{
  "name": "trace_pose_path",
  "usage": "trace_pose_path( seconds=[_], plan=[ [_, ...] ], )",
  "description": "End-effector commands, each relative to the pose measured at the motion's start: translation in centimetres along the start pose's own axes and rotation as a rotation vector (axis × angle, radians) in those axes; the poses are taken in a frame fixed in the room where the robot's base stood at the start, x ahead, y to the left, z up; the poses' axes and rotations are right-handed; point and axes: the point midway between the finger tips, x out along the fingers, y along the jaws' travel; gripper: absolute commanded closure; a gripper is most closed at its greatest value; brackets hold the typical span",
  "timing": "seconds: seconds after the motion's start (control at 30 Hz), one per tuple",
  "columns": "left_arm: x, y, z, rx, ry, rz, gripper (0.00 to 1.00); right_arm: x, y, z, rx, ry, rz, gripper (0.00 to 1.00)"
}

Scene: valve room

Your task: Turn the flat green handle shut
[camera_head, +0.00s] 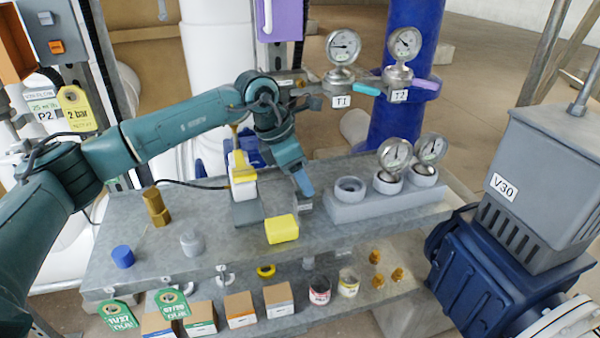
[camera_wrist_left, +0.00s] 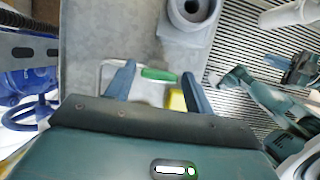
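My left gripper (camera_head: 303,190) points down over the grey bench (camera_head: 350,232), between a yellow block (camera_head: 282,229) and a grey socket block (camera_head: 395,204). In the left wrist view its two fingers (camera_wrist_left: 158,70) stand apart, so it is open. A flat green handle (camera_wrist_left: 158,74) shows between the fingertips, with a small gap on each side. I cannot make out this handle behind the gripper in the head view. A teal handle (camera_head: 366,88) and a purple handle (camera_head: 425,84) sit on the gauge piping. My right gripper is not recognisable.
Gauges (camera_head: 343,46) labelled T1 and T2 stand behind the bench. More gauges (camera_head: 394,154) sit on the socket block. A grey-and-blue V30 unit (camera_head: 540,180) stands at the right. A blue cap (camera_head: 123,256) and brass fitting (camera_head: 156,206) stand at the left. Small boxes (camera_head: 240,309) line the lower shelf.

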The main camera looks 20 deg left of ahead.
Motion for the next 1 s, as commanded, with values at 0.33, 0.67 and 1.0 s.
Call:
trace_pose_path(
  seconds=[0.33, 0.67, 1.0],
  plan=[
    [-0.05, 0.02, 0.00, 0.000, 0.000, 0.000, 0.76, -0.02, 0.00, -0.30, -0.001, 0.006, -0.001, 1.00],
    [-0.05, 0.06, 0.00, 0.024, 0.000, -0.010, 0.81, 0.01, 0.02, -0.25, 0.000, 0.006, 0.000, 1.00],
    [-0.04, 0.21, 0.04, 0.206, -0.001, -0.087, 0.81, 0.12, 0.04, -0.02, 0.003, 0.005, -0.002, 1.00]
  ],
)
